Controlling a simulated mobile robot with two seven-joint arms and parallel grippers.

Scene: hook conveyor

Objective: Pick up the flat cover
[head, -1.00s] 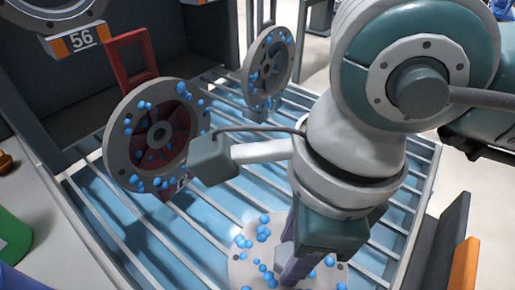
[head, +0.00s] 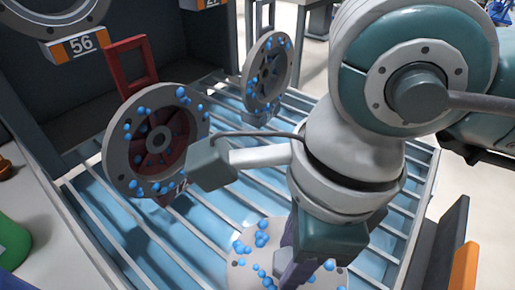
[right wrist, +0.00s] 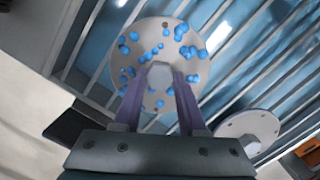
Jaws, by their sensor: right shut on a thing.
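The flat cover (head: 243,272) is a light grey disc dotted with blue beads, at the bottom middle of the head view over the slatted conveyor. It also shows whole in the right wrist view (right wrist: 150,38), with a pale raised hub (right wrist: 160,76) at its centre. My right gripper (head: 287,274) reaches down onto it, and its two purple fingers (right wrist: 159,84) are shut on the hub from both sides. The wrist hides part of the cover in the head view. I cannot tell whether the cover touches the slats. My left gripper is not in view.
A beaded cover with a dark red inside (head: 114,150) hangs upright at the left by a red hanger (head: 123,62). Another beaded cover (head: 256,66) hangs farther back. The slatted conveyor (head: 215,100) lies beneath them. An orange-and-grey block (head: 463,268) stands at the lower right.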

